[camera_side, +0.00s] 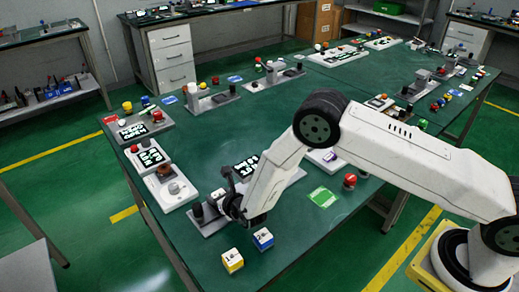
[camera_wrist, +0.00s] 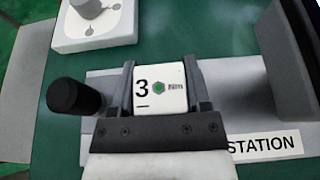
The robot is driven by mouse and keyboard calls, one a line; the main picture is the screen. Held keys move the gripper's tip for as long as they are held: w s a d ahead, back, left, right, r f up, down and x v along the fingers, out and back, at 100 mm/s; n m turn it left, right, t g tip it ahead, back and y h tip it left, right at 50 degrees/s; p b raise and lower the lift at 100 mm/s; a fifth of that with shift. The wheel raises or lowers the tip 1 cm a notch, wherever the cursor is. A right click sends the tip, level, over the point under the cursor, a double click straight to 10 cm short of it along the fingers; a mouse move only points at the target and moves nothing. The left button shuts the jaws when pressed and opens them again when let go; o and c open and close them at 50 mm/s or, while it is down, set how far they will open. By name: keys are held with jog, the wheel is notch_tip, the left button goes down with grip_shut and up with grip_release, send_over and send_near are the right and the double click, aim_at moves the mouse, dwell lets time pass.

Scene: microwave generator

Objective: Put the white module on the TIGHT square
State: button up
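The white module (camera_wrist: 160,88), marked with a black 3 and a green hexagon, sits between the two fingers of my gripper (camera_wrist: 160,90) in the wrist view. Both fingers press against its sides, so the gripper looks shut on it. It is over or on a grey station plate (camera_wrist: 240,100); I cannot tell if it touches. I cannot make out a square labelled TIGHT.
A black knob (camera_wrist: 75,97) stands just left of the gripper. A blue module (camera_side: 262,238) and a yellow module (camera_side: 232,260) stand at the table's front corner. A green square (camera_side: 323,197) lies to the right. Several devices line the left edge; the table's middle is clear.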

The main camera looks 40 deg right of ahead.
grip_shut()
jog(key=shift+r, duration=0.1)
jog(key=shift+r, duration=0.6)
jog(key=s+d+r, duration=0.3)
jog(key=s+r, duration=0.8)
jog(key=s, duration=0.2)
jog(key=shift+s+d+r, duration=0.15)
jog(key=shift+s+r, duration=0.15)
jog(key=shift+w+r, duration=0.1)
